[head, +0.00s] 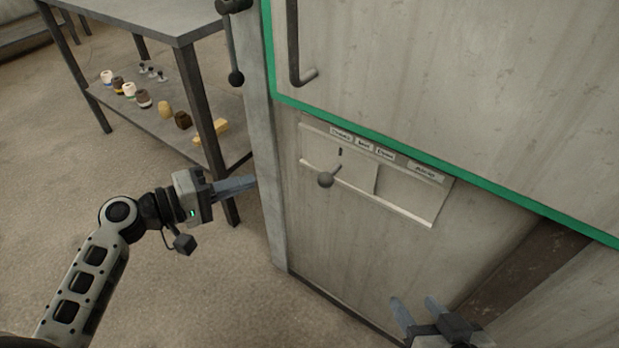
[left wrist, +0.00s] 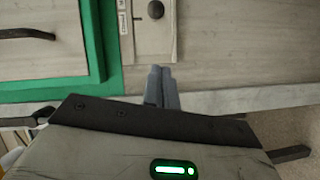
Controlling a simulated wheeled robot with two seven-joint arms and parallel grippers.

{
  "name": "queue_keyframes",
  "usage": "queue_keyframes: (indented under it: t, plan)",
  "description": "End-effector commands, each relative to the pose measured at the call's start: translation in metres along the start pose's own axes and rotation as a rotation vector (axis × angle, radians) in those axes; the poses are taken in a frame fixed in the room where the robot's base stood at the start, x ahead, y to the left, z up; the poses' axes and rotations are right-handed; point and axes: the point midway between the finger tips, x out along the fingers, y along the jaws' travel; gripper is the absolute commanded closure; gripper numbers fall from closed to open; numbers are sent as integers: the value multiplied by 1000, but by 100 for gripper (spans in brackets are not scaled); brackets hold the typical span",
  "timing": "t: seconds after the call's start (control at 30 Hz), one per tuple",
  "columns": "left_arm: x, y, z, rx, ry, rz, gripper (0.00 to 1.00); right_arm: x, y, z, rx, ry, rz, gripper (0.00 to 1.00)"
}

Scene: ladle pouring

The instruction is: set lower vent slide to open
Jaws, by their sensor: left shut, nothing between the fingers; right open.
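The lower vent slide is a pale plate (head: 408,196) in a framed panel on the cabinet front, below the green-edged door. A round knob (head: 325,179) on a short stem sticks out at the panel's left part. Small labels (head: 363,145) run along the panel's top; their words are too small to read surely. My left gripper (head: 252,183) is shut and empty, left of the knob and apart from it. In the left wrist view the shut fingers (left wrist: 161,88) point toward the knob (left wrist: 155,9). My right gripper (head: 416,312) is open and empty, below the panel.
The green-framed door (head: 450,90) with a dark bar handle (head: 294,45) is above the panel. A black-knobbed lever (head: 236,77) hangs at the cabinet's left edge. A metal shelf table (head: 170,110) with jars and blocks stands behind at left. The floor in front is clear.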

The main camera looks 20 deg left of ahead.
Motion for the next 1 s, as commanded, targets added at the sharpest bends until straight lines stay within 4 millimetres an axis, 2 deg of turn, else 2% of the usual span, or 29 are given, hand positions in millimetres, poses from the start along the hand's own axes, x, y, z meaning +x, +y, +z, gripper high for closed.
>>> queue_keyframes:
  t: [0.03, 0.13, 0.27, 0.67, 0.8, 1.0]
  plan:
    - [-1, -1, -4, -15, 1, 30, 100, 4, 0, 5, 0, 1, -5, 52]
    - [1, 6, -9, -32, 0, 64, 100, 4, -1, 5, 0, 1, -9, 52]
    - [16, 11, -10, -35, -2, 71, 100, 4, -1, 3, 0, 2, -9, 52]
    - [99, 16, -9, -34, -1, 68, 100, 4, -1, 3, 0, 9, -10, 52]
    - [102, 16, 14, -37, -2, 65, 100, 3, -1, 3, 0, 3, -9, 52]
    - [106, 16, 28, -35, 0, 64, 100, 3, -1, 4, -1, -2, -9, 52]
